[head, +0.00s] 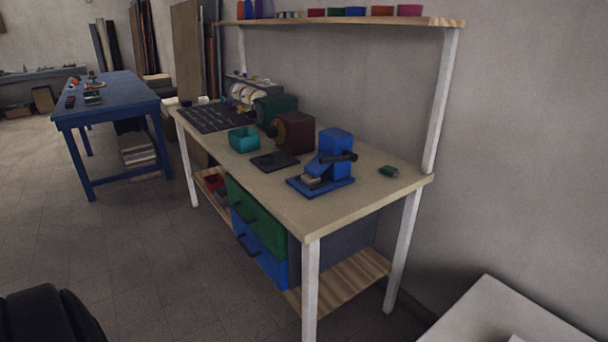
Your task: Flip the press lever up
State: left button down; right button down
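A blue press (335,145) stands on the right part of the workbench (270,185), on a flat blue base plate. Its dark press lever (343,157) sticks out sideways near the head and looks roughly level. A small pale block (312,180) lies at the front of the base. Neither of my grippers can be seen in the head view. A dark rounded shape, which may be part of me, shows at the bottom left corner.
A dark flat plate (275,161), a teal open box (243,139) and a dark red machine (292,132) stand left of the press. A small green item (388,171) lies to its right. A shelf (350,20) runs above. The floor in front (150,240) is clear.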

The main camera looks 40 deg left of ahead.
aim_at(347, 155)
jog(key=u, duration=0.8)
